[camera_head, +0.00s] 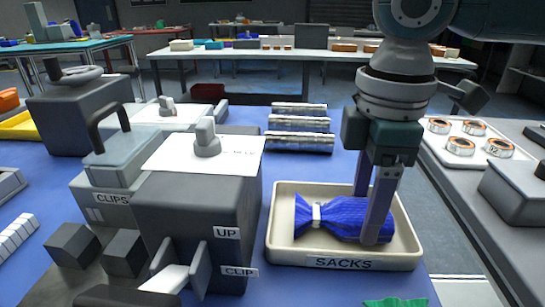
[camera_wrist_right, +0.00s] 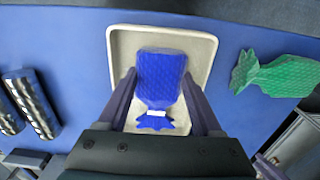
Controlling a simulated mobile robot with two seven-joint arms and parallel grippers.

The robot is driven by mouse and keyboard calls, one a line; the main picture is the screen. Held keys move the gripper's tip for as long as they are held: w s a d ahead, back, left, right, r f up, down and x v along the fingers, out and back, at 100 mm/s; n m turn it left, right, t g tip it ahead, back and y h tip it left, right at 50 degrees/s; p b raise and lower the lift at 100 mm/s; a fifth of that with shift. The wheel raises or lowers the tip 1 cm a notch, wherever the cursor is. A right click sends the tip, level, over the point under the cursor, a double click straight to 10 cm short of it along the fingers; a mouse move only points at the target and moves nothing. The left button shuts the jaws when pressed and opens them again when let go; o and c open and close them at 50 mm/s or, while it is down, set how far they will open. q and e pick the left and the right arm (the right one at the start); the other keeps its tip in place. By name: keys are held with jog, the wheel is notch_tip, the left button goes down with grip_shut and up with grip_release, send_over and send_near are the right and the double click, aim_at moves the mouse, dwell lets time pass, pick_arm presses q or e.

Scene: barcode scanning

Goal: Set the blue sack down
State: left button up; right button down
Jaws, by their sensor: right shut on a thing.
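The blue sack (camera_head: 344,217) lies on its side within the cream tray labelled SACKS (camera_head: 282,237), its neck closed by a white band and pointing left. It also shows in the right wrist view (camera_wrist_right: 160,78), between the two fingers and inside the tray's outline (camera_wrist_right: 120,45). My right gripper (camera_head: 368,222) points down and is shut on the blue sack's body. Whether the sack's underside rests fully on the tray floor is hidden. My left gripper is not in view.
A green sack (camera_wrist_right: 280,75) lies beside the tray, at the front edge of the head view (camera_head: 395,302). A grey machine labelled UP and CLIP (camera_head: 215,215) stands left of the tray. Silver-and-dark rolls (camera_head: 299,123) lie behind it.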

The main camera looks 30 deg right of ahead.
aim_at(364, 208)
jog(key=shift+c, duration=0.2)
grip_release()
notch_tip(364, 208, up, 12)
jog(key=p, duration=0.2)
dwell(0.4)
jog(key=shift+r, duration=0.1)
